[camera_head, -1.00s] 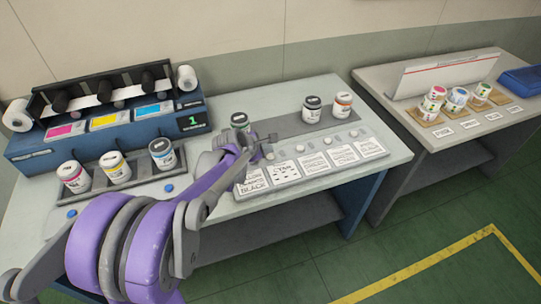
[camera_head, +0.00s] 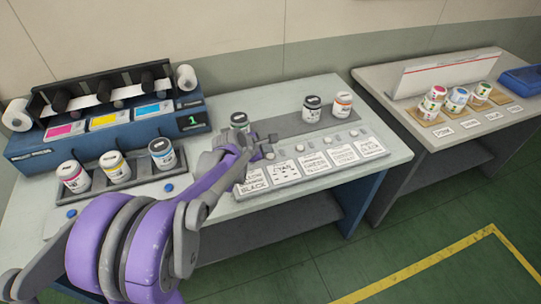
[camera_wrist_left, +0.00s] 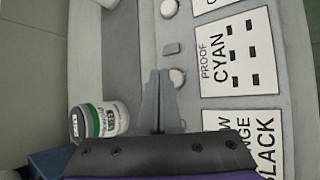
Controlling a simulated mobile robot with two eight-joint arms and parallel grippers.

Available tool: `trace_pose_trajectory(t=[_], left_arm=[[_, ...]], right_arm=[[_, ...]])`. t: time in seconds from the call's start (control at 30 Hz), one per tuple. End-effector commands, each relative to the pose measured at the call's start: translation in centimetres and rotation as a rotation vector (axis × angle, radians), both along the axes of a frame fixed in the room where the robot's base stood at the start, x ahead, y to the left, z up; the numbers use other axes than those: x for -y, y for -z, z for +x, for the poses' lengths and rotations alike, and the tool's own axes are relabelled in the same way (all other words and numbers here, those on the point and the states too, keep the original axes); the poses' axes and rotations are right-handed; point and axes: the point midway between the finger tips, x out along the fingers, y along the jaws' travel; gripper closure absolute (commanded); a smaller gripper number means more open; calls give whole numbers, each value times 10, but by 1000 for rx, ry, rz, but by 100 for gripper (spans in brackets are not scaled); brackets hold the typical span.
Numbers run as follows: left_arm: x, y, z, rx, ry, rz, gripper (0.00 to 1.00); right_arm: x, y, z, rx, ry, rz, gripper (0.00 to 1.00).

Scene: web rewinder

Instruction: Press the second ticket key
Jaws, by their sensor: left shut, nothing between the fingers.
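The sloped key panel (camera_head: 375,133) carries a row of round pale keys, each behind a white ticket card. My left gripper (camera_head: 270,147) is shut and empty over the panel's left part. In the left wrist view its closed fingertips (camera_wrist_left: 160,73) appear just left of a round key (camera_wrist_left: 177,78), partly overlapping it. That key is level with the PROOF CYAN card (camera_wrist_left: 238,55), the second card (camera_head: 284,171) from the left. Whether the fingers touch the key cannot be told. The neighbouring third key (camera_wrist_left: 168,9) is clear. The first key is hidden by my gripper. My right gripper is not seen.
Ink jars stand behind the keys, one (camera_head: 240,120) close to my left gripper and two (camera_head: 312,109) farther right. A blue machine (camera_head: 40,150) and a jar tray (camera_head: 147,185) stand at left. A second table (camera_head: 400,115) is at right.

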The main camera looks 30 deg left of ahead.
Motion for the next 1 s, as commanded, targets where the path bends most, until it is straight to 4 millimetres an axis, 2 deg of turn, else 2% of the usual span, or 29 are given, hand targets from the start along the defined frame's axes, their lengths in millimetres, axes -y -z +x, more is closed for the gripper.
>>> trace_pose_trajectory(t=[0.13,1.0], left_arm=[[0,7,0,0,0,0,100],[0,12,0,0,0,0,100]], right_arm=[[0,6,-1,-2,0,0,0],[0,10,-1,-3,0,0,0]])
